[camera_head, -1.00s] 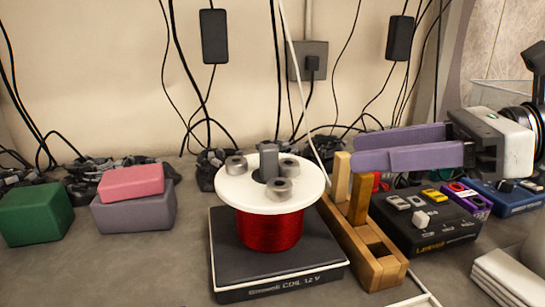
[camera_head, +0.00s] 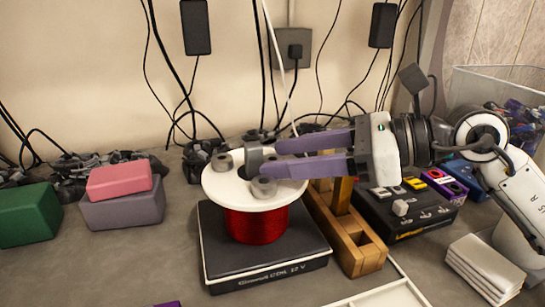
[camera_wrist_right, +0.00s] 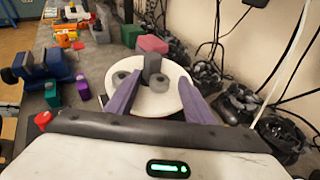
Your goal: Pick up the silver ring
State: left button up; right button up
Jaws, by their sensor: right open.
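A white-topped spool (camera_head: 218,187) wound with red wire carries several short grey metal rings around a dark upright post (camera_head: 254,157). One ring (camera_head: 221,162) sits at the left, another ring (camera_head: 264,187) at the front. A third ring (camera_wrist_right: 158,83) shows in the right wrist view between the fingers; in the head view it is mostly hidden by them. I cannot tell which ring is the silver one. My right gripper (camera_head: 269,159) is open, with its purple fingers over the disc from the right.
The spool stands on a black base (camera_head: 265,262). A wooden block holder (camera_head: 358,248) and a black switch box (camera_head: 408,210) stand to the right. Pink (camera_head: 119,181), mauve (camera_head: 124,208) and green (camera_head: 28,215) blocks lie left. Cables hang behind.

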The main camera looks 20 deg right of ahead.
jog(key=c, duration=1.2)
jog(key=shift+o, duration=0.2)
